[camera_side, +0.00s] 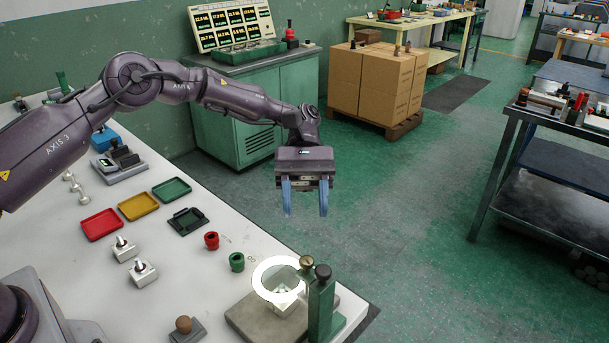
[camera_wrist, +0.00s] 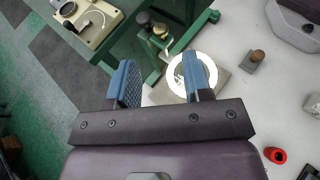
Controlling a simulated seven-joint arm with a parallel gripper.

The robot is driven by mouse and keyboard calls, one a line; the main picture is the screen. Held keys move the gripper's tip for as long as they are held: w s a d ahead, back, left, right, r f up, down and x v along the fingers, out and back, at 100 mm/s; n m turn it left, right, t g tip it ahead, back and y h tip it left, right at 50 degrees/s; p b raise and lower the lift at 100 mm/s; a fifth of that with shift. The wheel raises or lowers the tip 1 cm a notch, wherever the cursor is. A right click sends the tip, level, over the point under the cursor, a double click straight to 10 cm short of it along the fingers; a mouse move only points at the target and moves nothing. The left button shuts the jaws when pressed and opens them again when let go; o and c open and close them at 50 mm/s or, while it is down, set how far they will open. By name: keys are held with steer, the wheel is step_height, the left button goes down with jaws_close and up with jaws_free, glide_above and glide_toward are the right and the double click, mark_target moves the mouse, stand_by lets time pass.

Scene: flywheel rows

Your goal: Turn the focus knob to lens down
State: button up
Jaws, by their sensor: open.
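A green stand (camera_side: 322,305) with a lit white ring (camera_side: 262,290) and a grey base stands at the bench's front right corner. It carries a brass knob (camera_side: 306,261) and a black knob (camera_side: 322,271); I cannot tell which is the focus knob. In the wrist view the brass knob (camera_wrist: 160,30) and black knob (camera_wrist: 143,18) show beyond my fingers, next to the ring (camera_wrist: 208,66). My gripper (camera_side: 305,205) is open and empty, with its blue fingers pointing down, above and apart from the stand. One finger covers part of the ring in the wrist view (camera_wrist: 160,78).
A green cup (camera_side: 237,262) and a red cup (camera_side: 211,240) stand left of the stand. A small block with a brown knob (camera_side: 184,325) is at the front. Red, yellow and green trays (camera_side: 138,206) lie farther back. The air around my gripper looks clear.

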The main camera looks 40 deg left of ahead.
steer(key=shift+v, duration=2.9)
steer(key=s+a+r+n+t+h, duration=0.1)
steer(key=s+a+r+n+t, duration=0.15)
steer(key=s+r, duration=0.2)
steer(key=n+t+h, duration=0.3)
steer(key=n+t, duration=0.4)
glide_toward(304, 258)
steer(key=shift+m, duration=0.25)
steer(key=x, duration=0.8)
steer(key=shift+d+f, duration=0.1)
steer(key=shift+d, duration=0.1)
